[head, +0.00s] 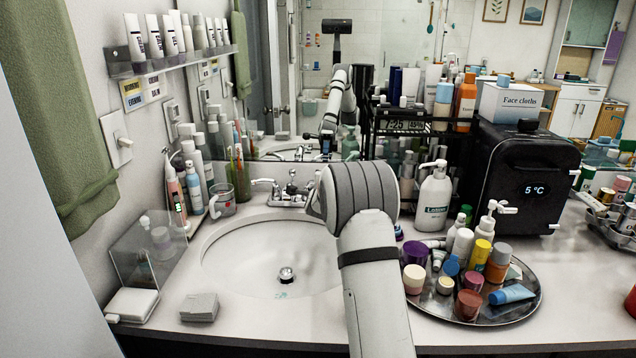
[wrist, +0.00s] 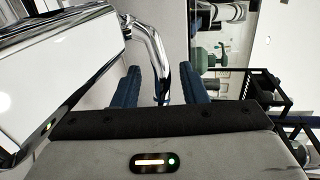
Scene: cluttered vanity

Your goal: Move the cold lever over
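The chrome faucet (head: 290,192) stands at the back of the sink (head: 232,262). Its left lever (head: 263,182) points left in the head view; its right side is hidden behind my arm. In the wrist view a curved chrome lever (wrist: 158,55) reaches down between the two blue fingers of my gripper (wrist: 160,92). The fingers are apart, one on each side of the lever, with visible gaps. I take this lever for the cold one, but no marking shows. My gripper itself is hidden behind my arm in the head view.
A round tray (head: 525,303) crowded with bottles and jars lies right of my arm. A lotion bottle (head: 434,200) and a black mini fridge (head: 520,180) stand behind it. A black rack (wrist: 268,88) is at the right in the wrist view. The mirror is close behind the faucet.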

